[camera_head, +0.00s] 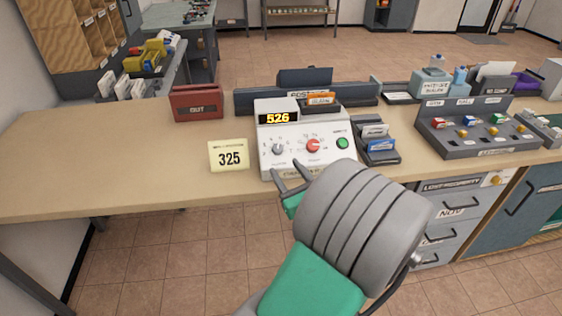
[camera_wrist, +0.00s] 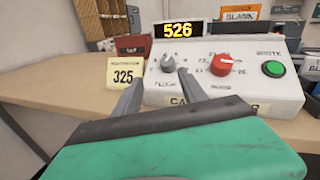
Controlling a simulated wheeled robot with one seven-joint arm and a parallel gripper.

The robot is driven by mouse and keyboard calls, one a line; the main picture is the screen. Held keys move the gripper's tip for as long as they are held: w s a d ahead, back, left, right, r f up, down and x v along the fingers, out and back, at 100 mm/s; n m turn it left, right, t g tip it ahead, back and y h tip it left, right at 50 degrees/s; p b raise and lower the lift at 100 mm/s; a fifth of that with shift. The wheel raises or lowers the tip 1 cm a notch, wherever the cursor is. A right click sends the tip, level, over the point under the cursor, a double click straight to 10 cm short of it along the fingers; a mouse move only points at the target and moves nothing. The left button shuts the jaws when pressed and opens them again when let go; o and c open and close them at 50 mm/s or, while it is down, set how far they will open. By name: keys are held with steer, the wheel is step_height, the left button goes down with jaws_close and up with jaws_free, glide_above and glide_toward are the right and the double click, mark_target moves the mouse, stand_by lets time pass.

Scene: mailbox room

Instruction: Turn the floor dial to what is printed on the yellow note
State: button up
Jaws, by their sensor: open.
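The yellow note (camera_head: 229,156) stands on the desk left of the machine and reads 325; it also shows in the wrist view (camera_wrist: 123,73). The white machine (camera_head: 290,164) has a lit display (camera_head: 277,118) reading 526. On its front are a grey dial (camera_head: 278,149), a larger red dial (camera_head: 313,146) and a green button (camera_head: 343,143). The grey dial (camera_wrist: 168,64) likely is the floor dial, as a blurred label sits beneath it. My gripper (camera_head: 286,176) is open and empty, in front of the machine's lower left. In the wrist view its fingers (camera_wrist: 160,90) point toward the grey dial, apart from it.
A red OUT tray (camera_head: 197,103) stands behind the note. A card holder (camera_head: 377,146) is close right of the machine, with a grey switch panel (camera_head: 480,138) farther right. The desk (camera_head: 100,150) is clear at left.

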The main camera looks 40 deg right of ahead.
mark_target(279, 149)
steer(key=shift+m+h, duration=0.3)
steer(key=shift+m, duration=0.2)
steer(key=x, duration=0.5)
steer(key=d+x, duration=0.1)
steer(key=x, duration=0.1)
steer(key=shift+d+r, duration=0.15)
steer(key=shift+r, duration=0.1)
jaws_close()
